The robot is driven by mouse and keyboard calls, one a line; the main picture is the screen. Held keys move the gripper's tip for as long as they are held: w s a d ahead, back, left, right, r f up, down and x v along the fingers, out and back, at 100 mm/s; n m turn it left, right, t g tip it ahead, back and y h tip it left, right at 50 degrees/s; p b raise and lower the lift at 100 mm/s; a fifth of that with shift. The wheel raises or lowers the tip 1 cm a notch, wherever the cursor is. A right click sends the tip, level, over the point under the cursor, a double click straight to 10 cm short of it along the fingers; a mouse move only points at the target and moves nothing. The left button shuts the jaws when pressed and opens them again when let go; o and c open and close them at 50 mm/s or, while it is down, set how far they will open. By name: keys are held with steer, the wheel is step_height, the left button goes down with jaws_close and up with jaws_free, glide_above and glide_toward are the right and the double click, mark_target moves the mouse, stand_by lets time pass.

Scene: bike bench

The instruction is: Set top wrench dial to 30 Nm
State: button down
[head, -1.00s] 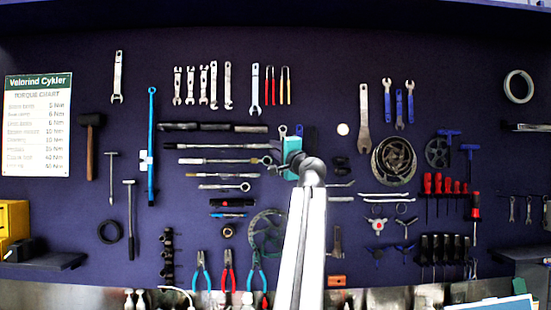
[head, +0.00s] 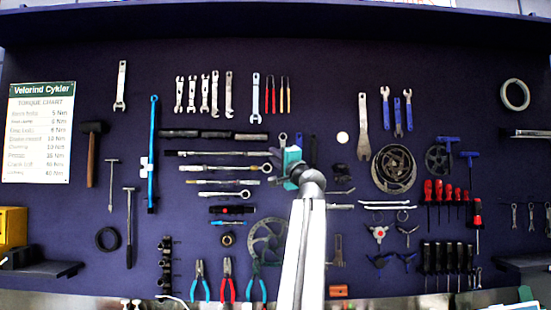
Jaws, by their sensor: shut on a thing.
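The top wrench (head: 215,153) is a long thin dark and silver bar that hangs level on the dark wall board. Its right end runs behind my gripper (head: 284,168), which is at the wall with its teal body in front of that end. My gripper is shut on the top wrench's right end, though the fingers are small and partly hidden. The dial and its marks are too small to read. Two shorter wrenches with pale bands, the upper one (head: 222,168) and the lower one (head: 220,181), hang just below.
A torque chart (head: 40,132) hangs at the far left. A ring-ended wrench (head: 225,194), a chainring (head: 267,240) and pliers (head: 227,280) hang below the wrenches. A cassette (head: 394,168) hangs to the right. Tools crowd the board around my gripper.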

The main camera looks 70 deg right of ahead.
steer(key=c, duration=1.9)
jaws_free()
steer(key=shift+a, duration=0.1)
steer(key=b+v, duration=0.2)
steer(key=v, duration=1.1)
steer(key=shift+s+a+f, duration=0.2)
steer(key=shift+s+a, duration=0.05)
